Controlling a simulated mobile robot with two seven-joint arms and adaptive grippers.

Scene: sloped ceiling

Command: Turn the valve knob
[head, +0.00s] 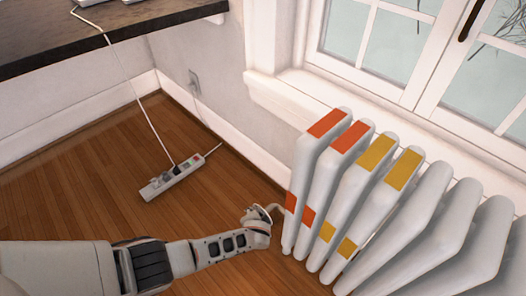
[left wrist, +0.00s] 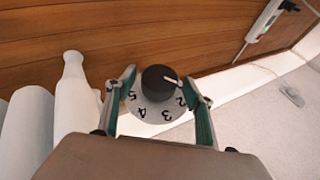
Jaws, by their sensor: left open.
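The valve knob (left wrist: 157,80) is a black round cap over a grey dial plate (left wrist: 155,110) with numbers on it. A white pointer line on the cap points right, toward the 2. In the left wrist view my left gripper (left wrist: 157,100) is open, with one finger on each side of the knob. I cannot tell whether either finger touches it. In the head view my left gripper (head: 263,216) is low beside the left end of the white radiator (head: 320,165), and the knob cannot be made out there. My right gripper is not in view.
The radiator has orange and yellow patches and stands below a window (head: 400,50). A power strip (head: 180,177) with a cable lies on the wooden floor (head: 80,190). A dark tabletop (head: 100,32) is at the upper left. The floor between is clear.

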